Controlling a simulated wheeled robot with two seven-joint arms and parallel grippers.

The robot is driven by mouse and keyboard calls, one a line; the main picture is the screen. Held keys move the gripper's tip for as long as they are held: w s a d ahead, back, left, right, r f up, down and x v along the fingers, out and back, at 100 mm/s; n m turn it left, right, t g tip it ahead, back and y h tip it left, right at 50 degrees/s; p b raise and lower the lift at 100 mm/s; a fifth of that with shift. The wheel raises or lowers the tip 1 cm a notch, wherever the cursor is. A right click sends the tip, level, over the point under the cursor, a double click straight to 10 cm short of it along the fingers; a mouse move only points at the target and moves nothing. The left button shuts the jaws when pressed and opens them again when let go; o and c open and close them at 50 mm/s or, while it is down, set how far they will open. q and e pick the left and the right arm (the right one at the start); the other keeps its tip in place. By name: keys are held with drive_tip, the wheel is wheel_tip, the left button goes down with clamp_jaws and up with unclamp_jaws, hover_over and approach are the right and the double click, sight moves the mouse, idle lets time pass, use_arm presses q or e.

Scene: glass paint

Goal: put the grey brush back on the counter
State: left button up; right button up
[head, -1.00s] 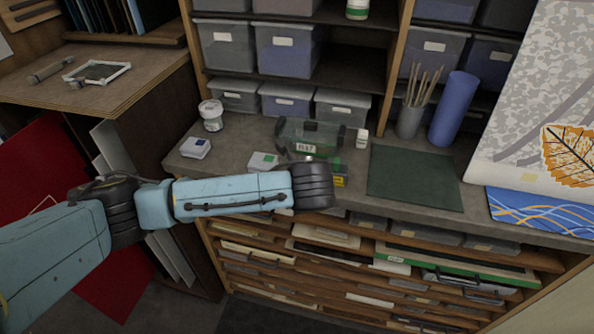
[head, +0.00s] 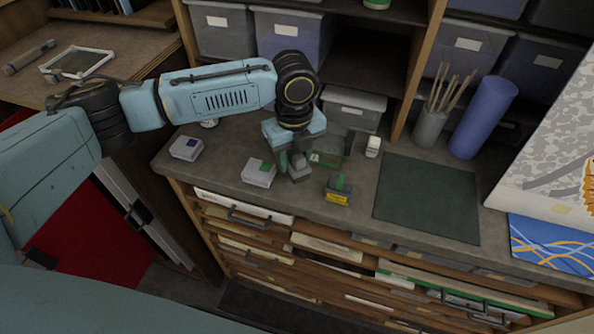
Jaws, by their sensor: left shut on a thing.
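My right gripper is not in view.
A dark green mat (head: 428,197) lies right. Another small box (head: 187,148) stands left. Shelves rise behind.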

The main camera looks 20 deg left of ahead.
use_arm(q)
drive_tip(key=shift+f, duration=3.1)
drive_tip(key=o, duration=0.9)
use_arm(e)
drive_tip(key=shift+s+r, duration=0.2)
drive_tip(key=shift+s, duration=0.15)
use_arm(q)
wheel_tip(320, 180, up, 12)
drive_tip(key=shift+r, duration=0.1)
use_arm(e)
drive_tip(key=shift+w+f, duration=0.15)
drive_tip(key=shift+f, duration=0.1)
